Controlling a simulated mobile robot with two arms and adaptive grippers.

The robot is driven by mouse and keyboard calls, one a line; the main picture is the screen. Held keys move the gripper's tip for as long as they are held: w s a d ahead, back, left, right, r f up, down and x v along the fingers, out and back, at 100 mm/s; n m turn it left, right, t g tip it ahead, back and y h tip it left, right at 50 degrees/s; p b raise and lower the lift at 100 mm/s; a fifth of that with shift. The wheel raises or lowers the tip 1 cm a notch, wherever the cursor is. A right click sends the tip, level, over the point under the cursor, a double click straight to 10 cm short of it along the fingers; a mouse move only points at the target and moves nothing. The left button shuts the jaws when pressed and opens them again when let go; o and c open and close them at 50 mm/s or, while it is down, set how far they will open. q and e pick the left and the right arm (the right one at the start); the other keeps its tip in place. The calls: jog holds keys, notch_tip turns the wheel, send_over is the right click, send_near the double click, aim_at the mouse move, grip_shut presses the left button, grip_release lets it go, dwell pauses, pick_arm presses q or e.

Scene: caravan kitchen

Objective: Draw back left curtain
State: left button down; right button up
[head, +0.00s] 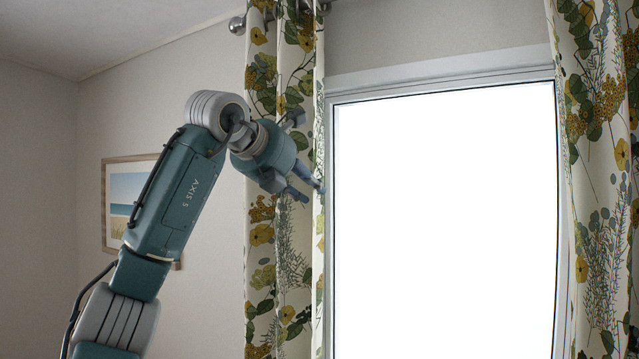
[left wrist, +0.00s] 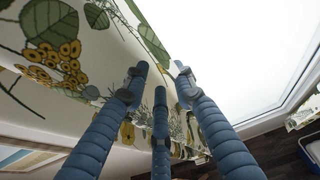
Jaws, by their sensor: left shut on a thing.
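The left curtain (head: 285,270), white with yellow flowers and green leaves, hangs in a narrow bunch at the left edge of the window. My left gripper (head: 307,189) is at about the upper middle of this curtain, at its window-side edge, and is shut on it. In the left wrist view the blue ribbed fingers (left wrist: 158,82) are close together, with the curtain cloth (left wrist: 100,52) beside and behind them. How much cloth lies between the fingers is hard to see. My right gripper is not in view.
The bright window (head: 445,210) is uncovered between the curtains. The right curtain (head: 600,180) hangs at the right edge. A metal curtain rod end (head: 237,25) shows at the top. A framed beach picture (head: 125,200) hangs on the left wall, partly behind my arm.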

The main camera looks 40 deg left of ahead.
pick_arm(q)
jog(key=shift+a+r, duration=0.1)
jog(key=shift+a, duration=0.15)
jog(key=shift+s+a, duration=0.15)
jog(key=shift+a, duration=0.1)
jog(key=c, duration=1.7)
grip_release()
jog(key=shift+c, duration=0.2)
jog(key=o, duration=0.4)
jog(key=shift+c, duration=0.2)
jog(key=v, duration=1.2)
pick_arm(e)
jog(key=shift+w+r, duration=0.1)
pick_arm(q)
jog(key=shift+s, duration=0.15)
